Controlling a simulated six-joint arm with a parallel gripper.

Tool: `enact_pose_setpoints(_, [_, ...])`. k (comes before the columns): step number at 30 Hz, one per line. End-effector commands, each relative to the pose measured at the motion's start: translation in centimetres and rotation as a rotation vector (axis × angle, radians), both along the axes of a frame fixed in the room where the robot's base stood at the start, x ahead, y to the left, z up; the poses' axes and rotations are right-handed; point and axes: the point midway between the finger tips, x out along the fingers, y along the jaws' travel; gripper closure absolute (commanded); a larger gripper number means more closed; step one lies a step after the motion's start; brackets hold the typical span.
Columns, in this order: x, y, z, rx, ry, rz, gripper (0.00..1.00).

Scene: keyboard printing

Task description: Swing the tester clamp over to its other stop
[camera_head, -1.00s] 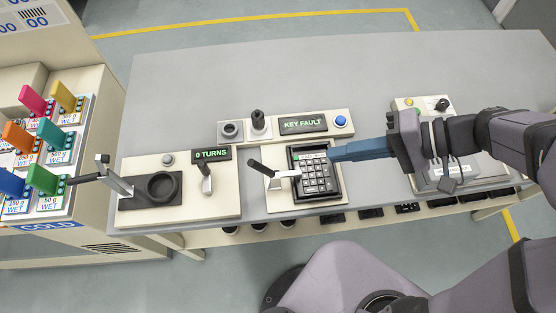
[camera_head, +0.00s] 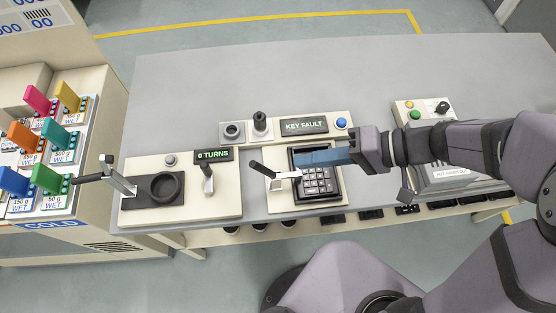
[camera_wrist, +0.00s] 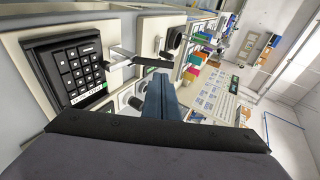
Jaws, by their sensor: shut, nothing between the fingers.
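The tester clamp (camera_head: 286,175) is a pale metal arm with a dark handle (camera_head: 263,167) that sticks out to the upper left. Its arm reaches right to the left edge of the black keypad (camera_head: 318,186). In the wrist view the clamp (camera_wrist: 122,52) stands beside the keypad (camera_wrist: 77,66), its dark handle pointing right. My gripper (camera_head: 298,160), with blue fingers, is shut and empty. Its fingertips are over the keypad's upper part, just right of the clamp; contact cannot be told. The fingers also show in the wrist view (camera_wrist: 160,88), and they hide the keypad's screen in the head view.
Behind the keypad, a panel holds a KEY FAULT display (camera_head: 304,125), a blue button (camera_head: 341,123) and a black knob lever (camera_head: 260,122). To the left are a short lever (camera_head: 208,178) and a round black cup (camera_head: 164,187). The back of the table is clear.

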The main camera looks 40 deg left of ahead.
Motion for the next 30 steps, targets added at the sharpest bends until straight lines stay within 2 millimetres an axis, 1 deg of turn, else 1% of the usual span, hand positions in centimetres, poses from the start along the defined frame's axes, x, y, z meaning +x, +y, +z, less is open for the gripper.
enact_pose_setpoints(1, [-0.7,0.7,-0.4,-0.003,0.005,0.006,1.00])
enact_pose_setpoints(6, [-2.0,2.8,-1.9,-0.004,0.003,0.005,1.00])
enact_pose_setpoints(13, [-3.1,4.8,-3.2,-0.002,0.003,0.002,1.00])
enact_pose_setpoints(18, [-3.5,5.5,-3.7,-0.002,0.001,0.000,1.00])
enact_pose_setpoints(30, [-3.5,5.6,-3.8,-0.001,0.000,-0.001,1.00])
